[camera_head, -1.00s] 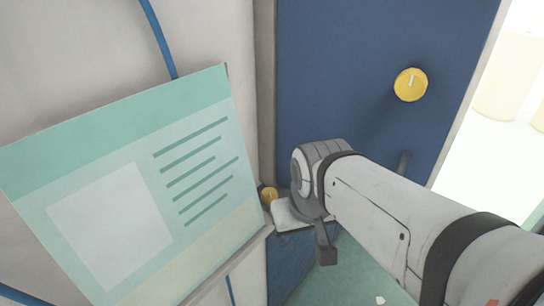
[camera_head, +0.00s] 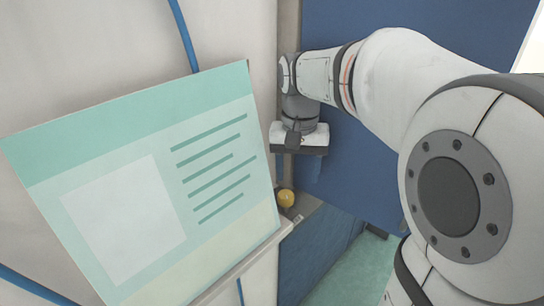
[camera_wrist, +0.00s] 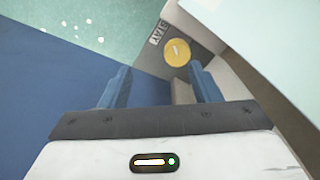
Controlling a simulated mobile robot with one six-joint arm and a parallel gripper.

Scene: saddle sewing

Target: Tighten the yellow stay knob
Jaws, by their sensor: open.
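The yellow stay knob (camera_head: 286,198) sits on a small grey plate low beside the blue panel, just right of the sign in the head view.
A tilted teal and white sign (camera_head: 130,190) stands close on the left, with a ledge (camera_head: 245,262) below it. The blue panel (camera_head: 360,170) is behind my arm. Blue cables (camera_head: 184,35) run along the pale wall. Green floor (camera_head: 350,275) with white specks lies below.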

